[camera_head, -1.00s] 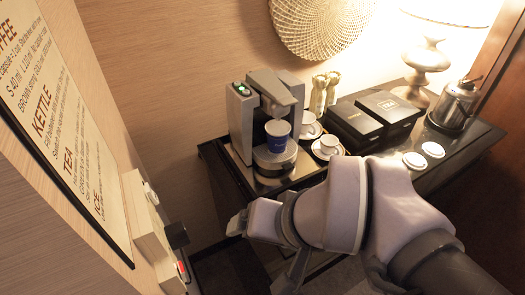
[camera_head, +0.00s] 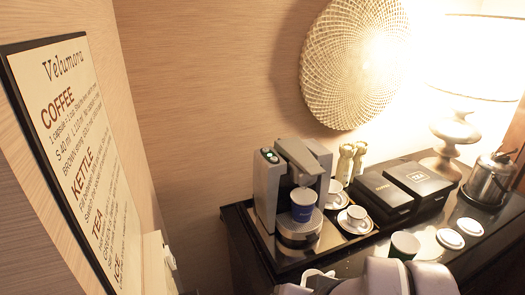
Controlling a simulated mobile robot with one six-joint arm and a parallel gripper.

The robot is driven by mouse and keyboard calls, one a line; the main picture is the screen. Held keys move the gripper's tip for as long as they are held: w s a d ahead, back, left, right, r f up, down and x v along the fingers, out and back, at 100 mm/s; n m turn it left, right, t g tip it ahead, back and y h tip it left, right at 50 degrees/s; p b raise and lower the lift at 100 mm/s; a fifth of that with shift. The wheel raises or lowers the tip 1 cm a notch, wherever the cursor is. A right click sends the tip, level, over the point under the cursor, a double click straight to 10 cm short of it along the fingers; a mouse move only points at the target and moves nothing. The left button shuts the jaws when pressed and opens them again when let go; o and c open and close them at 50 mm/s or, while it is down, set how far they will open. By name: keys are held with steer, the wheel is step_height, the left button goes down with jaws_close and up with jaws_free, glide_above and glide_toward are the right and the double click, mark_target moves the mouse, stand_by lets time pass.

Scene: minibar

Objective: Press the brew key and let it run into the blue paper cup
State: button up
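The coffee machine (camera_head: 267,192) stands on a tray on the dark counter. Two small round keys (camera_head: 269,155) with greenish lights sit on top of its left column; their markings are too small to read. The lever or lid (camera_head: 300,155) at its top looks tilted up. The blue paper cup (camera_head: 303,210), white inside, stands upright on the drip stand (camera_head: 300,230) below the spout. I cannot see any liquid in it. My arm shows at the bottom edge, in front of and below the machine. My gripper's fingertips are not visible there.
A wall sign (camera_head: 80,150) with coffee, kettle, tea and ice text hangs at left. Right of the machine are cups on saucers (camera_head: 357,216), black boxes (camera_head: 420,183), a green cup (camera_head: 404,246), white discs (camera_head: 450,238), a metal kettle (camera_head: 488,182) and a lamp (camera_head: 455,130).

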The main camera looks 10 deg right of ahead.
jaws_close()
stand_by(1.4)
